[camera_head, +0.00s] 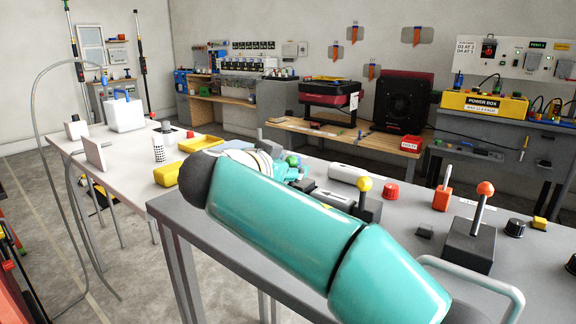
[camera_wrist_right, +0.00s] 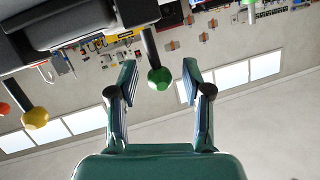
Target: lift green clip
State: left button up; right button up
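I cannot make out a thing that is clearly a green clip. A green ball knob (camera_wrist_right: 159,78) on a dark stem shows between the fingers of my right gripper (camera_wrist_right: 158,72) in the right wrist view. The two teal fingers are apart, with a gap on both sides of the knob. In the head view the green knob (camera_head: 292,160) is small and partly hidden by my right arm. The right gripper (camera_head: 292,174) also shows there beyond the forearm, mostly hidden. My left gripper is not in view.
A white table (camera_head: 125,150) with yellow trays lies to the left.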

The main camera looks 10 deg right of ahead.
jog(key=shift+r, duration=0.15)
jog(key=v, duration=1.2)
